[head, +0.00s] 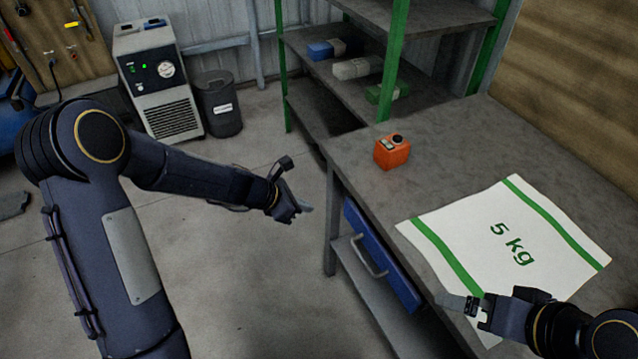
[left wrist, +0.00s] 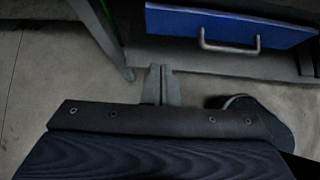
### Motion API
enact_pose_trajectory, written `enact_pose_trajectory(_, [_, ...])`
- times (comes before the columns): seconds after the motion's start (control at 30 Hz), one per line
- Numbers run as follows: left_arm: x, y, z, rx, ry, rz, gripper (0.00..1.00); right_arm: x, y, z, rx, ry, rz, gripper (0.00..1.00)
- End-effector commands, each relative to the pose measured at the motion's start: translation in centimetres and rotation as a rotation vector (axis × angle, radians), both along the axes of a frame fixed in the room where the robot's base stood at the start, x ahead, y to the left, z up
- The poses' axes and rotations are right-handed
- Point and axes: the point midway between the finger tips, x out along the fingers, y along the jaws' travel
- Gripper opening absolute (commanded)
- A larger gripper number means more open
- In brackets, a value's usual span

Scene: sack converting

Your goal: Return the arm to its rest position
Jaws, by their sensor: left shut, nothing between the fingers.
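My left arm reaches out from the left in the head view. Its gripper (head: 304,208) is shut and empty, over the open floor to the left of the table. In the left wrist view the two fingers (left wrist: 160,72) lie together with nothing between them. My right gripper (head: 452,302) is at the lower right, by the near left corner of a white sack marked "5 kg" with green stripes (head: 480,225). I cannot tell whether its fingers are open or touch the sack.
The grey table (head: 440,148) carries an orange box (head: 392,152). Its blue drawer (head: 385,255) has a metal handle and also shows in the left wrist view (left wrist: 285,36). A shelf rack with green posts (head: 392,75), a dark bin (head: 218,105) and a grey machine (head: 160,85) stand behind.

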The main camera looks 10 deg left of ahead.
Motion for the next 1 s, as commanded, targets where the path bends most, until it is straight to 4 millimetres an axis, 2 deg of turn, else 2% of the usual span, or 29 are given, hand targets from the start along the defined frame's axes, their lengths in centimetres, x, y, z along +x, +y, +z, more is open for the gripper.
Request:
enact_pose_trajectory(0.17, [-0.1,0.1,0.1,-0.001,0.001,0.000,0.00,0.0,0.0,0.0,0.000,0.000,0.000,1.00])
enact_pose_trajectory(0.27, [-0.2,0.2,0.9,0.009,-0.021,-0.020,0.00,0.0,0.0,0.1,0.000,0.000,0.000,1.00])
enact_pose_trajectory(0.37, [-1.2,0.8,3.8,0.051,-0.104,-0.104,0.00,0.0,0.0,0.6,0.000,0.001,0.000,1.00])
enact_pose_trajectory(0.43, [-2.5,1.3,7.0,0.107,-0.203,-0.209,0.00,0.0,0.0,1.0,0.000,0.001,0.000,1.00])
enact_pose_trajectory(0.5, [-4.7,2.0,10.5,0.184,-0.323,-0.344,0.00,0.0,0.0,1.6,0.000,0.001,0.000,1.00])
enact_pose_trajectory(0.6, [-8.5,3.0,14.7,0.316,-0.491,-0.554,0.00,0.0,0.0,2.3,0.000,0.000,0.000,1.00])
enact_pose_trajectory(0.7, [-12.7,4.1,17.8,0.458,-0.640,-0.756,0.00,0.0,0.0,3.0,0.000,0.000,0.000,1.00])
enact_pose_trajectory(0.83, [-18.3,5.6,20.3,0.657,-0.798,-1.017,0.00,0.0,0.0,3.9,0.000,0.000,0.000,1.00])
enact_pose_trajectory(1.0, [-24.3,7.5,21.2,0.899,-0.920,-1.313,0.00,0.0,0.0,4.8,0.000,0.000,0.000,1.00])
